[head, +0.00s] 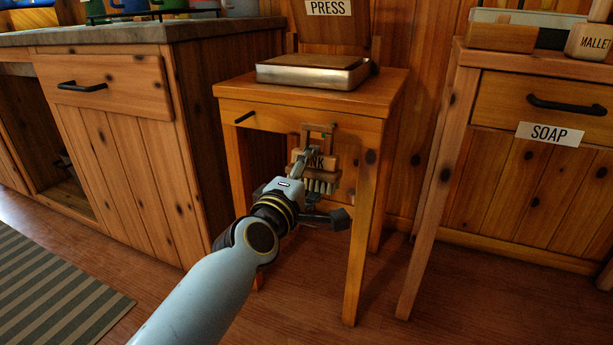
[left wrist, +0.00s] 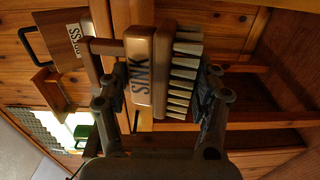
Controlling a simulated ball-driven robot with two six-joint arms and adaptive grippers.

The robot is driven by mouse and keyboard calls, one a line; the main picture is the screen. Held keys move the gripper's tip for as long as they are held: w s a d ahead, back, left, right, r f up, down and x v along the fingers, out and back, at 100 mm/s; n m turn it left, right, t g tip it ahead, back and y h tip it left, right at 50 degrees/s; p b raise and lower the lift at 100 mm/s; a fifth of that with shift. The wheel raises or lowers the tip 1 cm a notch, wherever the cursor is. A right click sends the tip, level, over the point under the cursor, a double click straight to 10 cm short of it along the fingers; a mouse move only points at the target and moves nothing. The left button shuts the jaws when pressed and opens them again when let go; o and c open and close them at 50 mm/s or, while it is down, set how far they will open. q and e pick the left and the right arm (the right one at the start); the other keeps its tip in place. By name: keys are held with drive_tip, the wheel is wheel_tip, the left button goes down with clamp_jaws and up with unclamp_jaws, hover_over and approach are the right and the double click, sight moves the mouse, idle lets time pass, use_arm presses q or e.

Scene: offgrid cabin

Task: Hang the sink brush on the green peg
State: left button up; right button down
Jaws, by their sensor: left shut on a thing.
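The sink brush (head: 322,163) is a brown wooden block with pale bristles below and a wooden loop on top. Its label reads SINK; it also shows in the left wrist view (left wrist: 140,72), bristles to the right. My left gripper (head: 308,182) is shut on the brush; in the left wrist view its two dark fingers (left wrist: 162,88) flank it. The brush is in front of the small wooden table's apron, loop up. A small green spot, apparently the green peg (head: 323,135), shows within the loop. I cannot tell whether the loop is around it. My right gripper is out of view.
The small wooden table (head: 236,92) carries a metal-edged plate (head: 312,72) below a PRESS sign (head: 328,7). A dark peg (head: 244,117) juts from its apron on the left. A counter cabinet (head: 130,140) stands left, a SOAP-labelled cabinet (head: 530,180) right.

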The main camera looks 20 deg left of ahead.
sight(322, 164)
use_arm(q)
drive_tip(key=shift+w+f, duration=0.1)
drive_tip(key=shift+w, duration=1.35)
drive_tip(key=shift+w+d+f, duration=0.1)
drive_tip(key=shift+w, duration=1.05)
drive_tip(key=shift+w+f, duration=0.2)
drive_tip(key=shift+w+f+b, duration=0.3)
drive_tip(key=shift+w+b, duration=0.15)
drive_tip(key=shift+b, duration=0.15)
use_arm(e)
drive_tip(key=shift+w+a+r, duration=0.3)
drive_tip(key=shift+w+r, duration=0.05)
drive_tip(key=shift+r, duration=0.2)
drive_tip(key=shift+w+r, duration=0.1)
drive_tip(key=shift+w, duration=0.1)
use_arm(q)
drive_tip(key=o, duration=1.4)
